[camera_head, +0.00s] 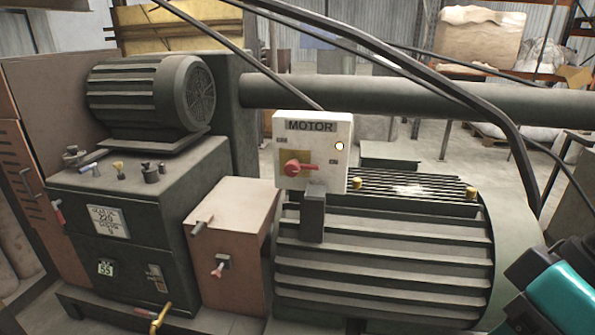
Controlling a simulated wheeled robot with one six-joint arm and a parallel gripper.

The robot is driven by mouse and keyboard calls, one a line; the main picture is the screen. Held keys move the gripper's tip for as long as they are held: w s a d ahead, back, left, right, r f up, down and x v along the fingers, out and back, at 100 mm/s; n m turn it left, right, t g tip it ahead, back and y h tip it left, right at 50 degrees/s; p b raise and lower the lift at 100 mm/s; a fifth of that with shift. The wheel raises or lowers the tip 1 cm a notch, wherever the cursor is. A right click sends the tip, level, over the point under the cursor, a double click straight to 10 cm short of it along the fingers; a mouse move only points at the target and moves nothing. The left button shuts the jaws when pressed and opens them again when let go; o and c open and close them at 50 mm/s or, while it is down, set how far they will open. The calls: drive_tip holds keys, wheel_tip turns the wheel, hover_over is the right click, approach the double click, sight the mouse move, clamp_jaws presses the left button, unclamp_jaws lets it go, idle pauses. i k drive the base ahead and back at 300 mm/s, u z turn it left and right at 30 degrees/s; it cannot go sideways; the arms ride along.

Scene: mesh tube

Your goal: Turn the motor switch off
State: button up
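The motor switch is a red rotary knob (296,168) on the front of a white box (325,128) labelled MOTOR, in the middle of the head view. The knob's handle lies roughly level, with its narrow part towards the right. A small yellow light (340,146) shows at the box's upper right. Small marks sit at the upper left and right of the knob, too small to read surely. Teal and black parts of my arm show at the lower right, well apart from the switch. My gripper's fingertips are not in view.
The switch box stands on a dark post (313,215) before a large ribbed motor (385,255). A brown box with levers (235,240) is at its left, beside a dark cabinet (140,215) topped by a smaller motor (150,92). A thick pipe (400,98) and black cables (440,85) pass behind and above.

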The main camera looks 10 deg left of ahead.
sight(292, 169)
drive_tip(key=z, duration=2)
drive_tip(key=k, duration=1.3)
drive_tip(key=u, duration=2.05)
drive_tip(key=i, duration=0.5)
drive_tip(key=z, duration=0.05)
